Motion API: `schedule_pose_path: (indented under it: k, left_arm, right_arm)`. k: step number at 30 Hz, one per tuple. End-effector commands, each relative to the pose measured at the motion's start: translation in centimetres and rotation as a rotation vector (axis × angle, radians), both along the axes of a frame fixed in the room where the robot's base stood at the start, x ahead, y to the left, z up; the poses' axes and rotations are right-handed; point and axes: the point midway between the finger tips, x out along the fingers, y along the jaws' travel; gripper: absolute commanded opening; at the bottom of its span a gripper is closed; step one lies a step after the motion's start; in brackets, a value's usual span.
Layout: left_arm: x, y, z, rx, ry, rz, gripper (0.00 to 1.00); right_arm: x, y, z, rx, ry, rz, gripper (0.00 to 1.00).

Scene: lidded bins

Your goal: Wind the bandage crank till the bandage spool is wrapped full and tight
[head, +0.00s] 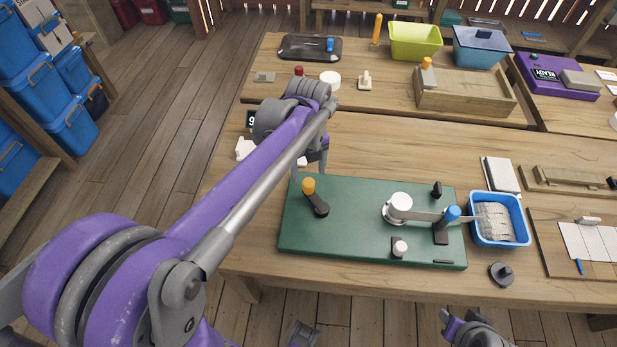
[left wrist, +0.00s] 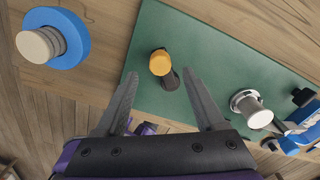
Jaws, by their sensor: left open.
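The bandage crank has an orange knob (head: 309,186) on a black arm (head: 318,205), on the left part of a green board (head: 350,235). The white bandage spool (head: 400,202) stands on the board's right half, and a strip runs from it past a blue knob (head: 452,213) toward a blue basket (head: 475,236) of pale bandage (head: 495,222). My left gripper (head: 309,166) is open behind the crank, partly hidden by my arm. In the left wrist view the orange knob (left wrist: 160,62) shows between the open fingers (left wrist: 160,78), with no visible contact.
A small white peg (head: 399,248) and black post (head: 437,190) stand on the board. A dark round weight (head: 501,273) lies right of it. A blue disc with a beige top (left wrist: 62,40) shows in the left wrist view.

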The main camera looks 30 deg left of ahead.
Motion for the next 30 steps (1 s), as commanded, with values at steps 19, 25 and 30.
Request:
schedule_pose_path:
  k: [19, 25, 30]
  left_arm:
    - [0.0, 0.0, 5.2, 0.000, 0.000, 0.000, 0.71]
    - [0.0, 0.0, 5.1, 0.000, 0.000, 0.000, 0.71]
    - [0.0, 0.0, 5.1, 0.000, 0.000, 0.000, 0.71]
  right_arm:
    - [0.1, 0.0, 0.5, 0.000, -0.002, 0.000, 0.40]
    - [0.1, 0.0, 0.5, 0.000, -0.002, 0.000, 0.40]
    - [0.1, 0.0, 0.5, 0.000, -0.002, 0.000, 0.40]
